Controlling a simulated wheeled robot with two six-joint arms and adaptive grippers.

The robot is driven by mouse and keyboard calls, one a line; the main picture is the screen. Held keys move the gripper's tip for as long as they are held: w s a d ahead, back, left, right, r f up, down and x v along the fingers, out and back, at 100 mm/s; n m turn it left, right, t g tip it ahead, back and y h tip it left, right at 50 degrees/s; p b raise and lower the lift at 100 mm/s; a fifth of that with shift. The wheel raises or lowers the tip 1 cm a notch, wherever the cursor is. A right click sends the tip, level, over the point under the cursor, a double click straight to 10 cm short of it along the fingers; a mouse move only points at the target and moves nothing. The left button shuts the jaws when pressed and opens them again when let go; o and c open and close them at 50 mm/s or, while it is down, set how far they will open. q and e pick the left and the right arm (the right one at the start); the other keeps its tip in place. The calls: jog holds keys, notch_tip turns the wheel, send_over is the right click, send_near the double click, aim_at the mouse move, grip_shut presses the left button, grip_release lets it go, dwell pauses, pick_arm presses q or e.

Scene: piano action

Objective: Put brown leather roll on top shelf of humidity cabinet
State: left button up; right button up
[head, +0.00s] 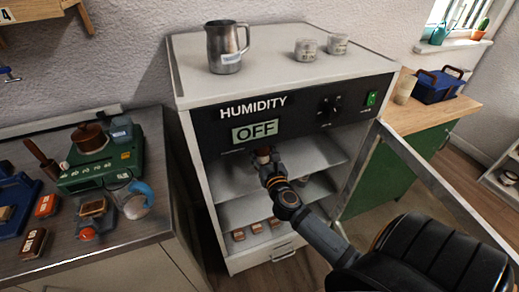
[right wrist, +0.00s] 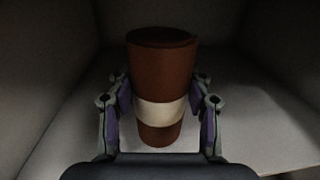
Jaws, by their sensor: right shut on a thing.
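The humidity cabinet (head: 183,135) stands in the middle of the head view with its door open to the right. Its display reads OFF. My right arm reaches into the upper compartment, and my right gripper (head: 263,160) is just inside, under the front panel. In the right wrist view my right gripper (right wrist: 160,112) is shut on the brown leather roll (right wrist: 162,70), which is upright with a pale band. The roll is over or on the pale top shelf (right wrist: 240,130); I cannot tell if it touches. In the head view the roll (head: 262,151) is mostly hidden. My left gripper is not in view.
The open door (head: 420,165) stands right of my arm. A lower shelf (head: 235,212) shows below, with small brown blocks (head: 256,228) on the cabinet floor. A metal jug (head: 226,50) and two jars (head: 306,49) stand on top. A bench (head: 130,235) with tools is left.

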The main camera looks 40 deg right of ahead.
jog(key=w+f+b, duration=0.1)
jog(key=f, duration=0.1)
jog(key=w+d+f+b, duration=0.1)
jog(key=w, duration=0.1)
jog(key=shift+w+f, duration=0.15)
jog(key=shift+f, duration=0.25)
jog(key=shift+r, duration=0.1)
jog(key=o, duration=1.2)
